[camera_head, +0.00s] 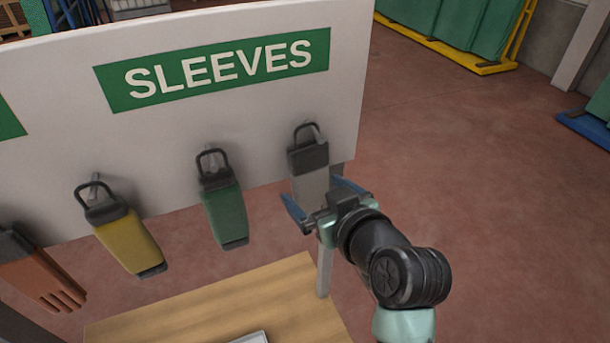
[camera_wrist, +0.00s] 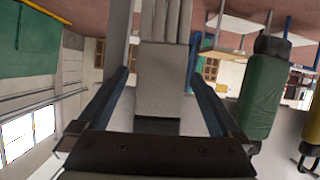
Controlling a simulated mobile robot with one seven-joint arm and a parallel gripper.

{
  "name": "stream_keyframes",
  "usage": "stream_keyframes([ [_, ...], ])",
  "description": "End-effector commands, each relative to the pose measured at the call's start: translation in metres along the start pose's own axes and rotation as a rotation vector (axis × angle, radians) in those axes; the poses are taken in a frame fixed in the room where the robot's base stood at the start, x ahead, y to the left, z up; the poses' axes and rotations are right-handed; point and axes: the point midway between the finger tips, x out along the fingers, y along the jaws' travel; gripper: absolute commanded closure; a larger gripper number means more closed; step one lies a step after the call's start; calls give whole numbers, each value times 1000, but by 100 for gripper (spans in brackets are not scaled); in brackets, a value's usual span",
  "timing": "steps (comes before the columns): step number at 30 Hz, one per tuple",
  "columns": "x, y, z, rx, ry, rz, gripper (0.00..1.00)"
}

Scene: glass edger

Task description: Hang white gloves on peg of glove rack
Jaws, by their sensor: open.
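The white gloves (camera_head: 311,185), pale grey-white with a dark cuff and a black loop, hang against the right end of the rack board (camera_head: 230,120). Their loop is up at a peg (camera_head: 306,128), and appears to hang on it. My gripper (camera_head: 322,200) is open, its blue fingers on either side of the gloves. In the wrist view, my gripper (camera_wrist: 160,82) has the white gloves (camera_wrist: 162,90) between its fingers, with visible gaps on both sides. The glove fingers point up in that view, and the dark cuff is nearest the palm.
Green (camera_head: 225,215), yellow (camera_head: 130,242) and orange (camera_head: 38,272) items hang to the left along the board, under a "SLEEVES" sign (camera_head: 215,70). A wooden table (camera_head: 200,305) stands below. Open floor (camera_head: 480,160) lies to the right.

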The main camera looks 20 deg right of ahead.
Motion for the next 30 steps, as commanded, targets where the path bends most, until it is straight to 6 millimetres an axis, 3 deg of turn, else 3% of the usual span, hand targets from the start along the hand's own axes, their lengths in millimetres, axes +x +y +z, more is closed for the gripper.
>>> stream_keyframes([
  [9, 43, 0, -2, 0, 1, 0, 0],
  [22, 52, 0, -1, -1, 1, 1, 0],
  [30, 52, 0, -1, 0, 1, 1, 47],
])
